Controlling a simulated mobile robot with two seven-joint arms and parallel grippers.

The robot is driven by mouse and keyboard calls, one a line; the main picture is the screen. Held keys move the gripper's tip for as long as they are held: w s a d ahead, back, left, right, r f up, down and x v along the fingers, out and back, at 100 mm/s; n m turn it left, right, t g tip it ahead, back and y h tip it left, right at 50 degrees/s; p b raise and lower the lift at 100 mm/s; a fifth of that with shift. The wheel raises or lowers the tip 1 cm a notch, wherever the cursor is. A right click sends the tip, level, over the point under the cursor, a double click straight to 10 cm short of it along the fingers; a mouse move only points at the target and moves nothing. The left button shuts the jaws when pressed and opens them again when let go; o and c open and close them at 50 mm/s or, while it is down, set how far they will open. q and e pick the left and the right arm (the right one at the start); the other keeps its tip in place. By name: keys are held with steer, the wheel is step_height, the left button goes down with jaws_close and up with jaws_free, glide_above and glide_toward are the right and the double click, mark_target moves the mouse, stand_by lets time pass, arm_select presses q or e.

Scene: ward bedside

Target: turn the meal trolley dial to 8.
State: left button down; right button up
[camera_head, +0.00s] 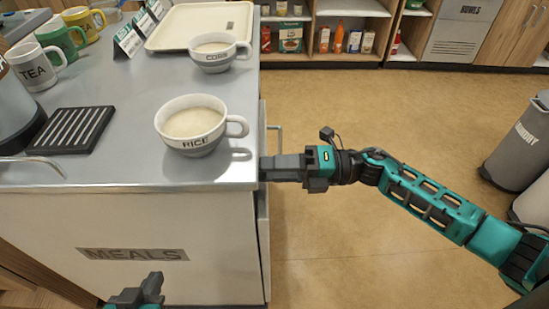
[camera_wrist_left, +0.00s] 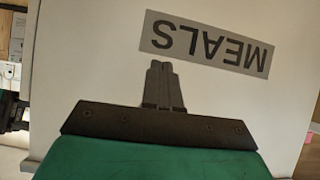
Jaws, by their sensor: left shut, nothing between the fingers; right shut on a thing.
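The meal trolley (camera_head: 60,235) has a grey metal top and a white side with a "MEALS" label, which shows upside down in the left wrist view (camera_wrist_left: 205,42). My right gripper (camera_head: 264,170) is at the trolley's right side, just below the top's edge, shut on the dial there. The dial and its numbers are hidden, so I cannot tell its setting. My left gripper (camera_head: 150,288) is low in front of the MEALS side. In the left wrist view its fingers (camera_wrist_left: 162,68) are shut together and empty.
The RICE cup (camera_head: 195,141) stands near the top's right edge, with the CORN cup (camera_head: 212,62) behind it. A handle (camera_head: 279,135) sticks out from the trolley's right side.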

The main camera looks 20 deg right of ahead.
arm_select(q)
steer(key=shift+s+a+r+y+p, duration=0.2)
steer(key=shift+a+p, duration=0.25)
steer(key=shift+p, duration=0.4)
steer(key=shift+s+a+r+y+p, duration=0.1)
steer(key=shift+s+a+r+p, duration=0.3)
steer(key=shift+p, duration=0.45)
arm_select(e)
steer(key=shift+m, duration=2.9)
arm_select(q)
steer(key=shift+w+a+f, duration=0.1)
arm_select(e)
steer(key=o, duration=1.1)
steer(key=shift+c, duration=0.2)
steer(key=shift+f, duration=0.1)
arm_select(q)
steer(key=shift+w+d+b, duration=0.2)
steer(key=shift+b, duration=0.3)
arm_select(e)
steer(key=v, duration=1.3)
